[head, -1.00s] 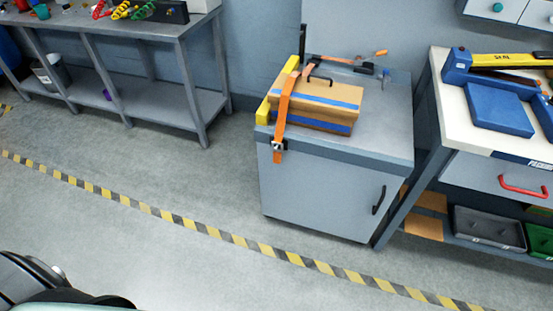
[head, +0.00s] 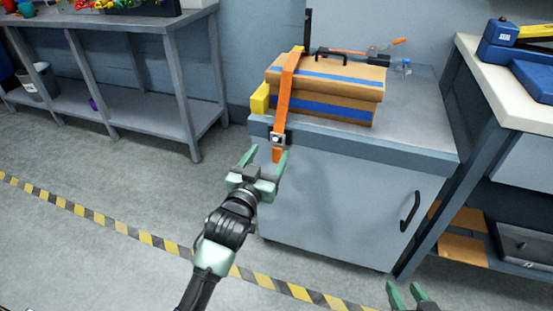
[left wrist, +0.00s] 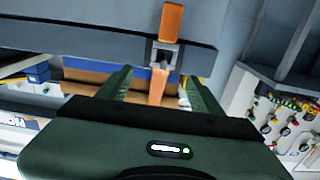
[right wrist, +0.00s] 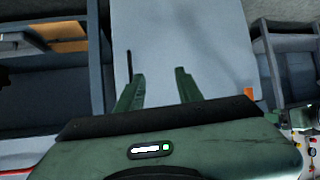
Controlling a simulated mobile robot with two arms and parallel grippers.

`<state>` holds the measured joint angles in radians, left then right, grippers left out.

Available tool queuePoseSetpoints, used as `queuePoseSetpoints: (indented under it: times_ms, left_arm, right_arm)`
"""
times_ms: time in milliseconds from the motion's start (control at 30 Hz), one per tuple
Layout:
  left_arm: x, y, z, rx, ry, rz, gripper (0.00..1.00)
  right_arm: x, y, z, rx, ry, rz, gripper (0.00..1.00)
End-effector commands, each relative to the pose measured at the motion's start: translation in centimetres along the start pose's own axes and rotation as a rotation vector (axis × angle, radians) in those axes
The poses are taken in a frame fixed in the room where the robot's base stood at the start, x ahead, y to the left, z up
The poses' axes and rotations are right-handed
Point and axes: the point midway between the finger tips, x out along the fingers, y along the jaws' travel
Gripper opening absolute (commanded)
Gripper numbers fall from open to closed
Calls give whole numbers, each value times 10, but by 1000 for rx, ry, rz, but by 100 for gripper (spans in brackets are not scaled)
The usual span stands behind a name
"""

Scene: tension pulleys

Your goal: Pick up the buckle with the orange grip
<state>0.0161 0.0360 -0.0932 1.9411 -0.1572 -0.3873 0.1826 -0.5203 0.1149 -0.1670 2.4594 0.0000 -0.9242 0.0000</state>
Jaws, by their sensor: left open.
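A dark buckle with an orange grip (head: 399,41) lies at the back of the grey cabinet's top, behind the wooden box (head: 330,72). An orange strap (head: 287,88) runs over the box's left end and hangs down the cabinet front. A metal fitting (head: 278,138) sits on its hanging part and also shows in the left wrist view (left wrist: 163,53). My left gripper (head: 264,160) is open and empty, just below this fitting; contact cannot be told. My right gripper (head: 408,289) is open and empty, low in front of the cabinet, well away from the buckle.
The grey cabinet (head: 345,185) has a dark door handle. A yellow piece (head: 260,100) stands at the box's left end. A workbench (head: 490,75) with blue items stands at the right, a grey shelf table (head: 150,110) at the left. The floor between is clear.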

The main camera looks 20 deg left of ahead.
Motion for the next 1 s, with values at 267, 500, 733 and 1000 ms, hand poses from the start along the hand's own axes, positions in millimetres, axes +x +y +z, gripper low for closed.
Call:
queuePoseSetpoints:
  times_ms: [267,500,733,1000]
  left_arm:
    - [22,0,0,0,0,0,65]
    - [41,-3,5,-1,-1,1,65]
    - [64,-5,6,0,-2,1,65]
    - [73,-5,5,-1,-3,1,65]
  right_arm:
    - [3,-4,-28,-1,133,-9,36]
    - [2,-9,-64,0,320,-19,36]
    - [-12,-15,-106,2,540,-33,36]
    - [-19,-16,-119,4,612,-37,36]
